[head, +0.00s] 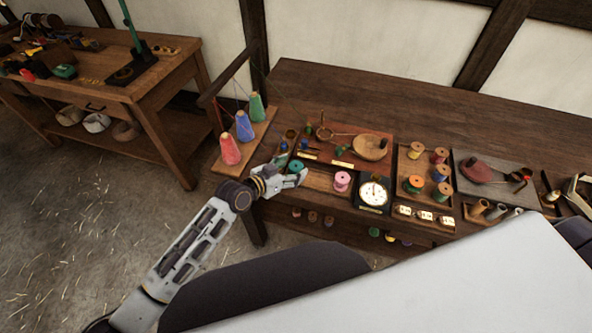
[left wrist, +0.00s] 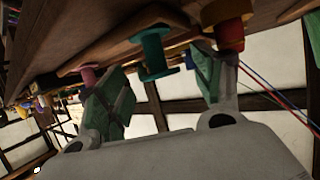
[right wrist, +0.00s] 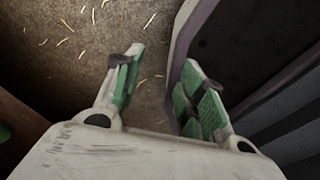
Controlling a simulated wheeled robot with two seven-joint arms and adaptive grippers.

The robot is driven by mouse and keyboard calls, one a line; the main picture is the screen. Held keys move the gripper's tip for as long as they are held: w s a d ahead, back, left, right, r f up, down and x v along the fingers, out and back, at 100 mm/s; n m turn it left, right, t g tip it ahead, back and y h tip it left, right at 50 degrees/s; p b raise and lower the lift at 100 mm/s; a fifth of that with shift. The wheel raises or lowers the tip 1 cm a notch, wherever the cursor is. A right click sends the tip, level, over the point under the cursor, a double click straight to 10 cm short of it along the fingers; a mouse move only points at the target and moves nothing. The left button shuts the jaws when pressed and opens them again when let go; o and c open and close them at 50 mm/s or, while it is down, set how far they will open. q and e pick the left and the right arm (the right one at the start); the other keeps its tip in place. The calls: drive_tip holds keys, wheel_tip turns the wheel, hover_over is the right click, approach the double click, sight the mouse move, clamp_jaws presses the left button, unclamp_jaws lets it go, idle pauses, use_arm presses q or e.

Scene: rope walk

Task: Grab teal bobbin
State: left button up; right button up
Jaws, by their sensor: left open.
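The teal bobbin (head: 295,165) sits at the left end of the wooden bench, partly covered by my left gripper (head: 293,175) in the head view. In the left wrist view the teal bobbin (left wrist: 153,53) shows between the two fingers of my left gripper (left wrist: 160,82), a little beyond their tips. These fingers are wide apart and hold nothing. My right gripper (right wrist: 163,82) is open and empty in the right wrist view, above the floor beside a dark panel. It is not seen in the head view.
A pink bobbin (head: 342,181) and a dial gauge (head: 373,193) stand to the right of the teal one. Red, blue and green thread cones (head: 244,127) stand on a board to the left. A rack of bobbins (head: 414,184) is farther right. The bench's back is clear.

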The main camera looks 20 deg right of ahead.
use_arm(q)
drive_tip(key=shift+x, duration=1)
drive_tip(key=shift+w+d+f, duration=0.1)
drive_tip(key=shift+d, duration=0.15)
use_arm(e)
drive_tip(key=shift+s+d, duration=0.15)
drive_tip(key=shift+d, duration=0.6)
drive_tip(key=shift+a, duration=0.2)
